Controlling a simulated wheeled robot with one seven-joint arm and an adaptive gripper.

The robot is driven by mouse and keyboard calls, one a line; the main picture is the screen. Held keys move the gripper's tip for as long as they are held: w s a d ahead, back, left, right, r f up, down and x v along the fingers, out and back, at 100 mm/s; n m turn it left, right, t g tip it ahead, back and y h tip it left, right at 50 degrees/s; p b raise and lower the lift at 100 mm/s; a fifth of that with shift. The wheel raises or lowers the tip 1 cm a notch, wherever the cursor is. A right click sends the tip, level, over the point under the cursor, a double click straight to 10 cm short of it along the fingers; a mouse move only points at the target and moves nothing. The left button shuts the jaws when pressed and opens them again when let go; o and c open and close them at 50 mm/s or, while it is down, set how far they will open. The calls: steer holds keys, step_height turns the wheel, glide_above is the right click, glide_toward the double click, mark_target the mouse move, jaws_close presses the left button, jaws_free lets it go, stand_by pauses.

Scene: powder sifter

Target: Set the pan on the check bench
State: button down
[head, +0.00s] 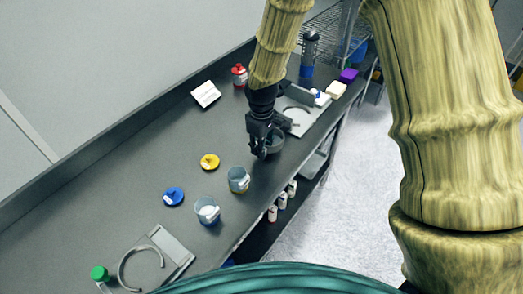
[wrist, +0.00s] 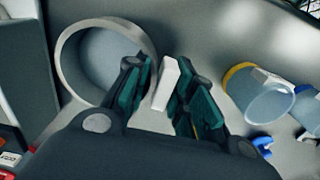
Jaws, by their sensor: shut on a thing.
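The pan (head: 277,141) is a round grey open dish with a light tab handle, near the right part of the long dark grey bench (head: 130,160). In the wrist view the pan (wrist: 72,50) is at the upper left and looks empty. My gripper (head: 262,152) is shut on the pan's tab, which shows between the two fingers in the wrist view (wrist: 165,85). Part of the pan is hidden behind my gripper. I cannot tell whether the pan touches the bench or hangs just above it. No label marks which bench is the check bench.
A grey stand (head: 298,120) is just beyond the pan. Two clear cups (head: 239,180) (head: 207,211), a yellow lid (head: 209,161) and a blue lid (head: 173,196) are nearer. A ring fixture (head: 168,249) is at the near end. The bench's left middle is clear.

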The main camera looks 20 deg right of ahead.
steer(key=shift+f+p, duration=0.5)
steer(key=shift+f, duration=0.85)
steer(key=shift+f, duration=0.15)
steer(key=c, duration=1.2)
jaws_free()
steer(key=shift+r+b, duration=1.75)
steer(key=shift+r, duration=4.4)
